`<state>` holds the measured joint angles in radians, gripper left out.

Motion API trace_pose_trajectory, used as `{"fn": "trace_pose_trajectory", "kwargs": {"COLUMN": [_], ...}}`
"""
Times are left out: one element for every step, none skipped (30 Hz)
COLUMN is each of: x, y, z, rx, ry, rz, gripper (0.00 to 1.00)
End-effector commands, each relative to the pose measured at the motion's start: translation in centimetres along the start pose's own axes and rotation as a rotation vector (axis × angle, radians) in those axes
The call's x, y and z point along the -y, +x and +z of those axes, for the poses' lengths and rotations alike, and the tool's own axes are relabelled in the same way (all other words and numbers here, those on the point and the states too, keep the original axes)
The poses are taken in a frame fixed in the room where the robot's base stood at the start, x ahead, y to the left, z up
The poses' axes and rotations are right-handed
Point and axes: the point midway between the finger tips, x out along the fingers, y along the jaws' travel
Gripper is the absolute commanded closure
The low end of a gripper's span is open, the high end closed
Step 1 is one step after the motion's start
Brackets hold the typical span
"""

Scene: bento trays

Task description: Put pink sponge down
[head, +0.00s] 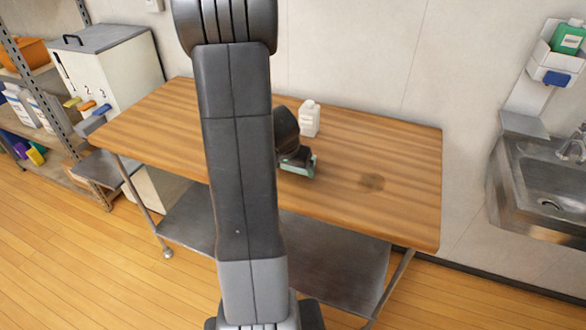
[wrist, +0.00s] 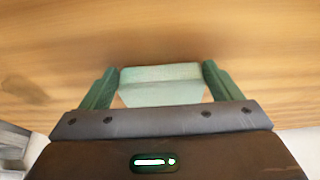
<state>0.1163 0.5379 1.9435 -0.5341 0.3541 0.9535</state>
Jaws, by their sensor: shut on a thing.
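My gripper (head: 298,163) is over the wooden table (head: 400,150), right of my arm's dark links in the head view. In the wrist view, the two green fingers of my gripper (wrist: 160,82) are shut on a pale green block (wrist: 160,92), which looks like a sponge. The block spans the space between the fingers. It looks pale green, not pink; no pink sponge shows. Wood grain fills the view beyond it. I cannot tell whether the block touches the tabletop.
A white bottle (head: 309,119) stands behind my gripper near the wall. A sink (head: 545,185) is at far right. A white cabinet (head: 110,65) and shelves stand at left.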

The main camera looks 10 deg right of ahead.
Motion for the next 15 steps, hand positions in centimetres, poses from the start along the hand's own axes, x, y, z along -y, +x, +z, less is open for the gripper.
{"fn": "trace_pose_trajectory", "kwargs": {"x": [0.0,0.02,0.03,0.03,0.03,0.03,0.03,0.03,0.03,0.03,0.03,0.03,0.03,0.02,0.02], "y": [0.2,0.19,0.16,0.13,0.12,0.12,0.12,0.15,0.25,0.35,0.45,0.54,0.6,0.44,0.41], "z": [0.07,0.06,0.03,0.02,0.02,0.02,0.02,0.03,0.07,0.11,0.15,0.19,0.21,0.15,0.14], "rx": [0.0,-0.001,-0.002,-0.002,-0.002,-0.002,-0.002,-0.002,-0.002,-0.002,-0.002,-0.002,-0.002,-0.001,-0.001], "ry": [-0.001,0.0,0.0,0.0,0.0,0.0,0.0,0.0,0.0,0.0,0.0,0.0,0.0,0.0,0.0], "rz": [-0.001,-0.001,-0.002,-0.002,-0.002,-0.001,-0.001,-0.001,-0.001,-0.001,-0.001,-0.001,-0.001,-0.001,-0.001], "gripper": [0.36,0.36,0.36,0.36,0.36,0.36,0.36,0.36,0.36,0.36,0.36,0.36,0.36,0.09,0.02]}}
